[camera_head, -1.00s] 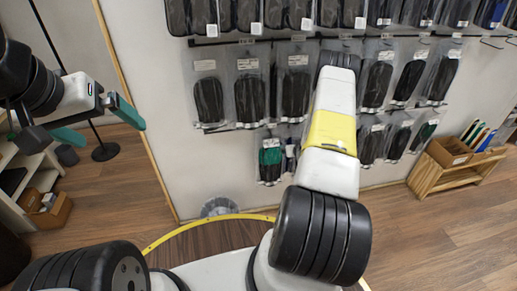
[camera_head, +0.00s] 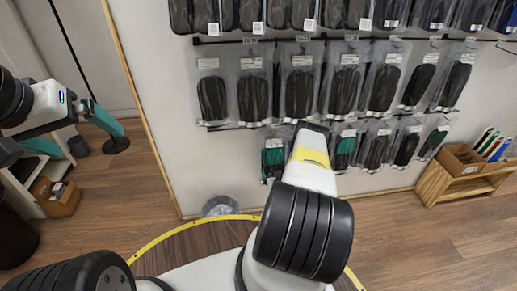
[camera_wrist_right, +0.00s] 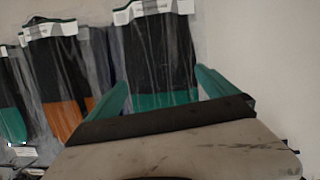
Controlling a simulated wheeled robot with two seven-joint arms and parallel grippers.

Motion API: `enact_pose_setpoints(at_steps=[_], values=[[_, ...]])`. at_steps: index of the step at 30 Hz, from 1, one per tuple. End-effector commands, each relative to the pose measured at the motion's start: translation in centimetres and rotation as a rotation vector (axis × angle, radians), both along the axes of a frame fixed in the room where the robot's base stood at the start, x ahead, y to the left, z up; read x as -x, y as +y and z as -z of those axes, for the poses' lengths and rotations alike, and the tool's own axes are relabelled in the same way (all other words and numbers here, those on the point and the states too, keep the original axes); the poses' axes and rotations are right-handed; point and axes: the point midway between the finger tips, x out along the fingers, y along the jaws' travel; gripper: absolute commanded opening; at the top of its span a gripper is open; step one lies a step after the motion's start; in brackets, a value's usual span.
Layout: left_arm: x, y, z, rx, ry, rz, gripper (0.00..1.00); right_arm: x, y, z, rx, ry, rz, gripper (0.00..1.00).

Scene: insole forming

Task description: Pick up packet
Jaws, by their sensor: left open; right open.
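Clear packets with dark insoles hang on the wall in rows. In the right wrist view, a packet with a black and teal insole (camera_wrist_right: 155,62) hangs under a white label, straight ahead of my right gripper (camera_wrist_right: 165,90). That gripper is open, with a teal finger towards each side of the packet's lower part; contact cannot be told. In the head view my right arm hides that gripper in front of the lower row, where a green-and-dark packet (camera_head: 273,159) hangs at the left end. My left gripper (camera_head: 105,122) is open and empty at the left, away from the packets.
A packet with an orange patch (camera_wrist_right: 60,85) hangs left of the teal one in the wrist view. A wooden rack (camera_head: 462,170) stands on the floor at right, and a clear bin (camera_head: 220,205) stands below the wall.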

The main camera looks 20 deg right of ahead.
Motion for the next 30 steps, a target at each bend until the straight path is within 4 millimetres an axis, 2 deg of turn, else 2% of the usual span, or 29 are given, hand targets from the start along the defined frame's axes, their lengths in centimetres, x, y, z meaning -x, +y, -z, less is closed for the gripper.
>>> enact_pose_setpoints(at_steps=[6,13,23,24,30], values=[[0.0,0.0,0.0,0.000,0.000,0.000,1.00,-1.7,-0.4,0.7,0.001,0.000,0.000,0.97],[0.0,0.0,0.0,0.000,0.000,0.000,1.00,-1.7,-0.5,0.7,0.001,0.000,0.000,0.97],[0.0,0.0,0.0,0.000,0.000,0.000,1.00,-1.7,-0.5,0.7,0.001,0.000,0.000,0.32],[0.0,0.0,0.0,0.000,0.000,0.000,1.00,-1.7,-0.5,0.7,0.001,-0.001,0.000,0.28],[0.0,0.0,0.0,0.000,0.000,0.000,1.00,-1.7,-0.5,0.7,0.001,-0.001,0.000,0.28]])
